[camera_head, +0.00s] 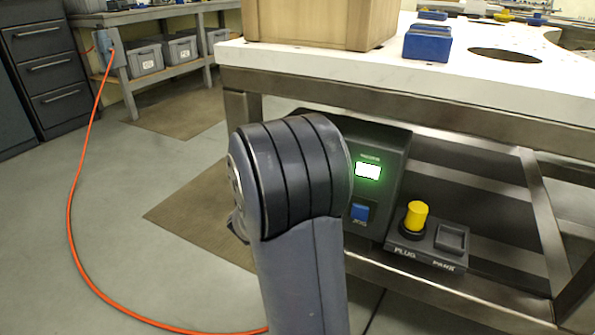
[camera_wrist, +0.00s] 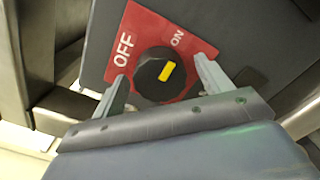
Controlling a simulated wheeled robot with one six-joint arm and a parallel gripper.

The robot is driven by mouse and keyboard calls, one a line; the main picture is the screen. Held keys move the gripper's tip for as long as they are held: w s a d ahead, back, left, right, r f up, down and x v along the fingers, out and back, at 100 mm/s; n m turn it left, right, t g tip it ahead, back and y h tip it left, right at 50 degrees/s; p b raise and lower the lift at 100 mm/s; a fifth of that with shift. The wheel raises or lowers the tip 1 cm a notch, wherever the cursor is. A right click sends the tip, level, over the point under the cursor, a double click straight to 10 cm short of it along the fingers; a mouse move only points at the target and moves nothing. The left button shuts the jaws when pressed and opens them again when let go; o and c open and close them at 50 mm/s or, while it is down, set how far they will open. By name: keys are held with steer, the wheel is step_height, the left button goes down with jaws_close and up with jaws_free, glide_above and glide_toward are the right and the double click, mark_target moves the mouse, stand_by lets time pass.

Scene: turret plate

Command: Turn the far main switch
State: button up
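The main switch (camera_wrist: 150,75) is a round black knob with a yellow mark, on a red plate (camera_wrist: 146,28) labelled OFF and ON, in the wrist view. The yellow mark slants up and right, roughly toward the ON label. My gripper (camera_wrist: 160,67) is open, with one finger on each side of the knob. Gaps show between the fingers and the knob, and I cannot tell whether either finger touches it. In the head view the knob and my gripper are hidden; my arm stands in front of a dark control box (camera_head: 385,140).
The box has a green-lit display (camera_head: 368,171) and a blue switch (camera_head: 359,212). Right of it, a yellow plug (camera_head: 416,215) stands in the PLUG side of a dark holder (camera_head: 430,262); the PARK side is empty. A table's steel frame (camera_head: 480,125) surrounds them. An orange cable (camera_head: 72,200) crosses the floor.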

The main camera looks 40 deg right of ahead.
steer(key=shift+a, duration=0.1)
steer(key=p+v, duration=0.2)
steer(key=v, duration=0.8)
steer(key=shift+s+a+p, duration=0.15)
steer(key=shift+a+p, duration=0.1)
steer(key=shift+p, duration=0.1)
steer(key=shift+d, duration=0.1)
steer(key=b+x, duration=0.2)
steer(key=x, duration=0.8)
steer(key=shift+d, duration=0.25)
